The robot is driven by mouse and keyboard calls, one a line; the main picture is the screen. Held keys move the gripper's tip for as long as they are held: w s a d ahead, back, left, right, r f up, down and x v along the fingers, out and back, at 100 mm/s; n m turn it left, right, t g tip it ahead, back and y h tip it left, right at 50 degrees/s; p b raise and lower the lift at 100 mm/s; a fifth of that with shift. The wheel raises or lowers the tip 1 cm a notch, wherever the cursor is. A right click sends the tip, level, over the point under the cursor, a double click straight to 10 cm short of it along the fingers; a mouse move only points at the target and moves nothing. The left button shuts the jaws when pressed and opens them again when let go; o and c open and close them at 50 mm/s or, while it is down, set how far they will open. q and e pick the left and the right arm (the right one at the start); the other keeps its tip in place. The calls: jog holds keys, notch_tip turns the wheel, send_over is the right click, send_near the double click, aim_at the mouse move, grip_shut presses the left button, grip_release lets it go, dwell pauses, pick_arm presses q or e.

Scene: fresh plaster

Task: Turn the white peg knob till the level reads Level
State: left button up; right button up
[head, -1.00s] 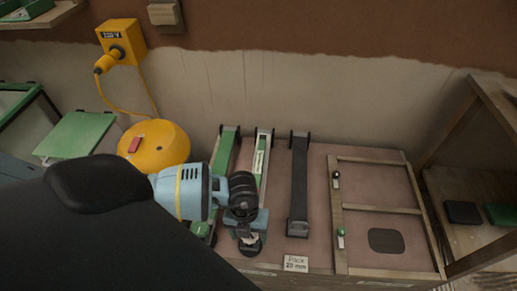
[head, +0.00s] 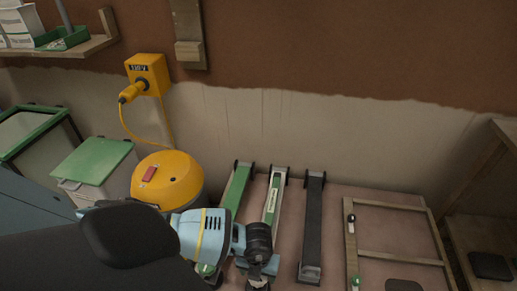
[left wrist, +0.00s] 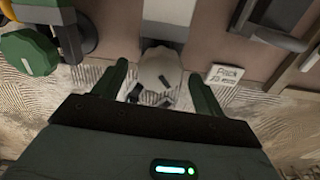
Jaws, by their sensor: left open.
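The white peg knob (left wrist: 158,70) shows in the left wrist view as a pale round end below a grey bar, with dark small pieces in front of it. My left gripper (left wrist: 160,90) is open, with one green finger on each side of the knob; I cannot tell whether they touch it. In the head view my left gripper (head: 258,280) is at the near end of the middle white-and-green bar (head: 273,205), and the knob is hidden. A small pale label sits on that bar, too small to read. My right gripper is not in view.
A green bar (head: 237,188) and a black bar (head: 313,225) flank the middle one. A wooden frame (head: 395,205) lies to the right. A yellow drum (head: 168,178) stands left. A "Pack" card (left wrist: 225,75) and a green round knob (left wrist: 30,52) are near the gripper.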

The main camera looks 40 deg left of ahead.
pick_arm(q)
jog(key=shift+f, duration=0.3)
jog(key=c, duration=1)
jog(key=shift+m+p, duration=0.4)
jog(key=shift+m, duration=1.9)
jog(key=o, duration=1)
notch_tip(320, 180, up, 7)
jog(key=shift+r+p, duration=0.1)
jog(key=shift+p, duration=0.7)
jog(key=shift+r, duration=0.35)
